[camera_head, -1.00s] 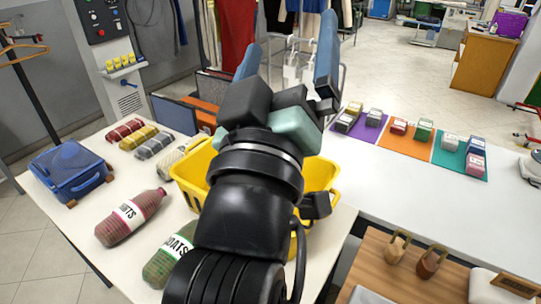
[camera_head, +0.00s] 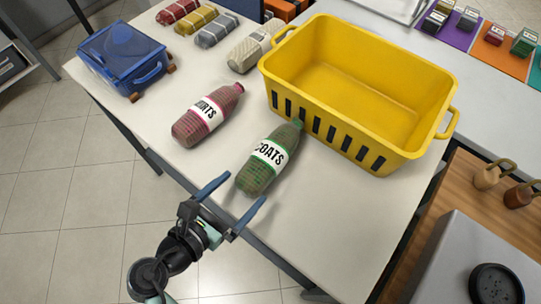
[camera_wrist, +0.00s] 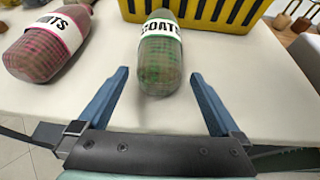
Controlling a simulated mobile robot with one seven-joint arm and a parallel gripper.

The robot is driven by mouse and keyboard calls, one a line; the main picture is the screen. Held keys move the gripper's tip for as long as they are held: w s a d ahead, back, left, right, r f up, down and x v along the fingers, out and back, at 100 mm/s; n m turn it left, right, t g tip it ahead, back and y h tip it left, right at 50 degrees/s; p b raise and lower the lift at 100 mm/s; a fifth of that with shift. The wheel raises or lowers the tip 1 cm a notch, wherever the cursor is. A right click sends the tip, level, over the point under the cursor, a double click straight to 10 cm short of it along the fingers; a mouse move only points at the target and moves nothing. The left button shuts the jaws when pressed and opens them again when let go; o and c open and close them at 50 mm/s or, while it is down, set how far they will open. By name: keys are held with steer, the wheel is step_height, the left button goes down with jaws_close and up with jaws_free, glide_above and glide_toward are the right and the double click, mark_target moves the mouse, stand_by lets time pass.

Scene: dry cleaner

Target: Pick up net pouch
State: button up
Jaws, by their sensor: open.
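A green net pouch (camera_head: 268,158) with a white COATS label lies on the white table in front of the yellow basket. A pink net pouch (camera_head: 207,115) with a partly readable white label lies to its left. My gripper (camera_head: 244,189) is open and empty at the table's front edge, pointing at the green pouch's near end. In the wrist view, that pouch (camera_wrist: 160,65) shows centred between the blue fingertips (camera_wrist: 158,74), with no finger seen touching it.
The empty yellow basket (camera_head: 290,82) stands close behind the green pouch. A blue case (camera_head: 122,60) sits at the table's left. Several rolled bundles (camera_head: 217,30) lie at the back. A wooden surface (camera_head: 465,172) with small wooden-handled items is at right.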

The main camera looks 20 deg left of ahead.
mark_target(259, 172)
steer(key=x, duration=0.8)
steer(key=shift+a, duration=0.1)
steer(key=c, duration=1.4)
